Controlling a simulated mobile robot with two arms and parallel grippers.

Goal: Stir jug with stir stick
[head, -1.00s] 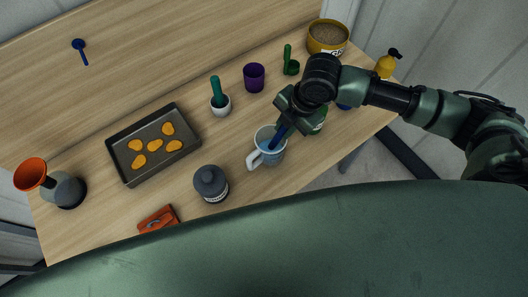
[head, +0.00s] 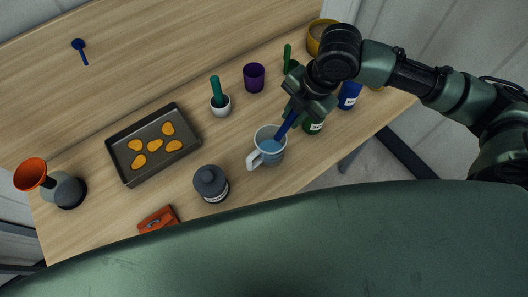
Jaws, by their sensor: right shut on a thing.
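The jug (head: 257,158) is a pale grey-blue vessel with a handle on its lower left, standing upright on the table and holding blue liquid. The blue stir stick (head: 287,126) slants down from my right gripper (head: 294,111) to the jug's opening. Its lower end is at the liquid near the upper right rim; I cannot tell how deep it reaches. My right gripper is shut on the stick's upper part, above and to the right of the jug. My left gripper is not in view.
A grey bottle (head: 211,184) stands left of the jug. A green bottle (head: 314,126) and a blue container (head: 350,95) stand to its right. A purple cup (head: 254,77), a mortar (head: 220,106) and a tray (head: 124,171) with orange pieces lie farther off.

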